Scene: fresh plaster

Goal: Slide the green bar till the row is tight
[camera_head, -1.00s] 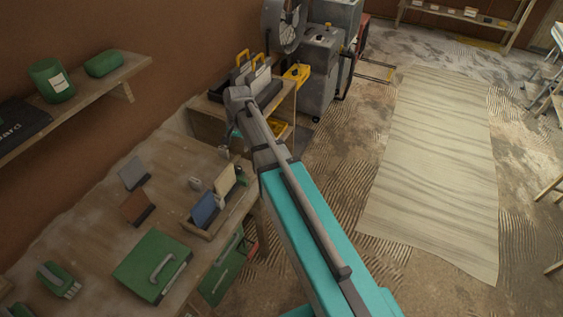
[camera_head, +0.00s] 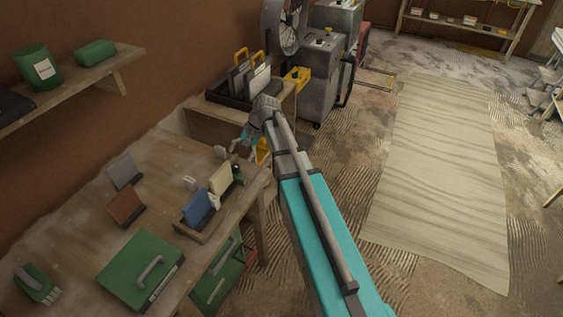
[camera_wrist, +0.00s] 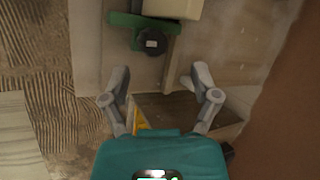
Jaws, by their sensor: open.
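A wooden tray (camera_head: 190,234) on the workbench holds a row of upright pieces: a blue panel (camera_head: 195,208), a small white piece (camera_head: 214,200) and a tan panel (camera_head: 220,178). The green bar, with a dark round knob, is at the row's far end, small in the head view (camera_head: 238,180). In the wrist view the green bar (camera_wrist: 122,19) lies across the top, beside a cream block (camera_wrist: 172,8). My gripper (camera_wrist: 160,76) is open and empty, its fingers apart from the bar and knob. In the head view my gripper (camera_head: 244,151) hangs just beyond the bar.
A green case (camera_head: 140,268), a brush (camera_head: 37,283) and two small leaning panels lie on the bench (camera_head: 75,232). A black rack (camera_head: 232,98) stands on a lower cabinet beyond my gripper. A shelf (camera_head: 122,72) is on the wall at left.

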